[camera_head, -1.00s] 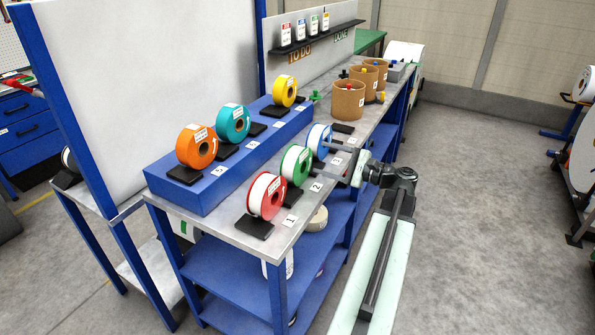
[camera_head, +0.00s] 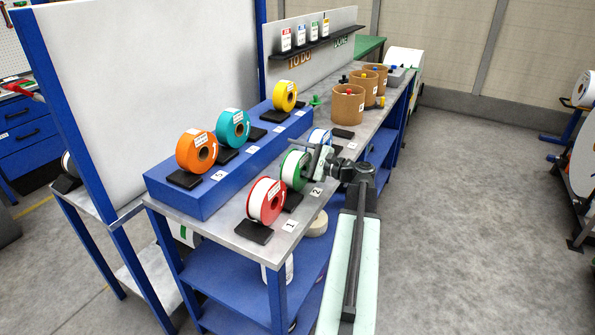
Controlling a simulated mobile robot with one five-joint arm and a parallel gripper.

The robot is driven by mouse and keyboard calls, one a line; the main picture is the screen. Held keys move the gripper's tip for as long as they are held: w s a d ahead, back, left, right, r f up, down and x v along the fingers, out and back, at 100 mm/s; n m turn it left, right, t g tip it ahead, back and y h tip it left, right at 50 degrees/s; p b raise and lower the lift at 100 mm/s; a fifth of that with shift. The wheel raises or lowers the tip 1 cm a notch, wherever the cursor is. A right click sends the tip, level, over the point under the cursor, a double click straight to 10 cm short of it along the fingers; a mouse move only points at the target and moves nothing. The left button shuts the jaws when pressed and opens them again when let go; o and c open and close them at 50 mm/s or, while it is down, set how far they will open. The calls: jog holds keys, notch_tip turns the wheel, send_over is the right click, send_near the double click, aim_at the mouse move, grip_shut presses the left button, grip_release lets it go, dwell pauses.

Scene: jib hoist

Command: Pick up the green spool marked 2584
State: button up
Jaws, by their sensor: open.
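The green spool (camera_head: 291,170) stands upright on a black stand on the front row of the metal bench, at place 2. Its marking is too small to read. My gripper (camera_head: 308,165) is at the right side of this spool, open, with its fingers close to the green rim. Whether the fingers touch the spool or pass around it cannot be told. A red spool (camera_head: 266,201) stands nearer at place 1. A blue spool (camera_head: 319,138) stands behind the green one, partly hidden by my gripper.
Orange (camera_head: 196,152), teal (camera_head: 233,129) and yellow (camera_head: 285,95) spools stand on a raised blue step (camera_head: 185,195) behind the front row. Brown cardboard tubs (camera_head: 348,104) stand farther along the bench. The floor (camera_head: 480,220) to the right is clear.

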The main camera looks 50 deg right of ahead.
grip_shut()
jog(key=shift+r, duration=0.15)
